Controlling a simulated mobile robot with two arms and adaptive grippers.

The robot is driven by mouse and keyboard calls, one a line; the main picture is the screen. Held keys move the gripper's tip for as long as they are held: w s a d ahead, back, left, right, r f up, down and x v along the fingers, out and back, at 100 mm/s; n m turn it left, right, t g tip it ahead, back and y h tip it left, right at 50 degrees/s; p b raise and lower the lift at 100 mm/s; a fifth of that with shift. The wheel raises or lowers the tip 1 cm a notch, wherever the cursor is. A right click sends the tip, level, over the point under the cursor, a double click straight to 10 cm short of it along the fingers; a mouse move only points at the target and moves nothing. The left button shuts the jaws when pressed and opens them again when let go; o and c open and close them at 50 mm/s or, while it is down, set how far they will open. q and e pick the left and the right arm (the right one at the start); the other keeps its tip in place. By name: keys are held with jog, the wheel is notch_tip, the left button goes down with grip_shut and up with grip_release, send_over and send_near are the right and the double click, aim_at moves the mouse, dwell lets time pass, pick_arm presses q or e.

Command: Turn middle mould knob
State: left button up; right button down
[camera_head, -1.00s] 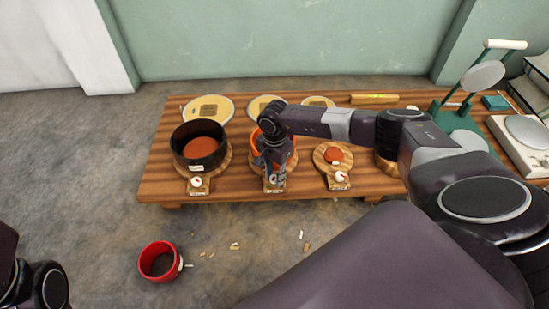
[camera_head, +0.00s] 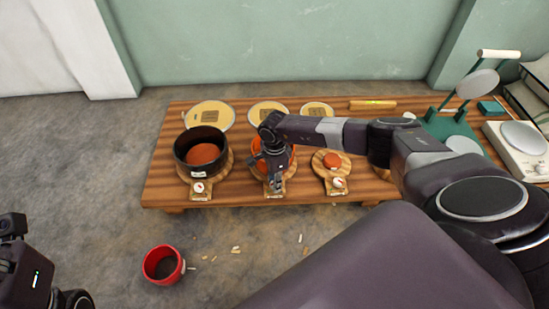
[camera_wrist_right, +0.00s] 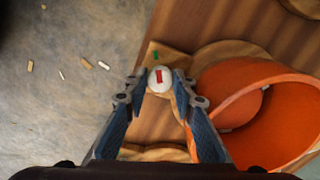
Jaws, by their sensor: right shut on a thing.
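The middle mould is an orange ring (camera_head: 288,160) on a wooden board, and it also shows in the right wrist view (camera_wrist_right: 240,85). Its knob (camera_wrist_right: 160,79) is a white disc with a red mark, on the board's handle, with a small green mark beside it. My right gripper (camera_head: 275,187) reaches down over this handle and hides most of the knob in the head view. In the wrist view its two fingers (camera_wrist_right: 159,88) are closed on both sides of the knob. My left arm shows at the lower left, but its fingers are out of view.
A dark mould (camera_head: 190,141) with a knob (camera_head: 199,187) stands left. A small board with an orange disc (camera_head: 332,160) and its own knob (camera_head: 338,183) is right. A green press (camera_head: 440,120) and scale (camera_head: 520,140) stand further right. A red cup (camera_head: 163,264) is on the floor.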

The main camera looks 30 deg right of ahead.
jog(key=c, duration=1.6)
grip_release()
notch_tip(320, 180, up, 12)
jog(key=shift+r, duration=0.1)
jog(key=shift+a, duration=0.1)
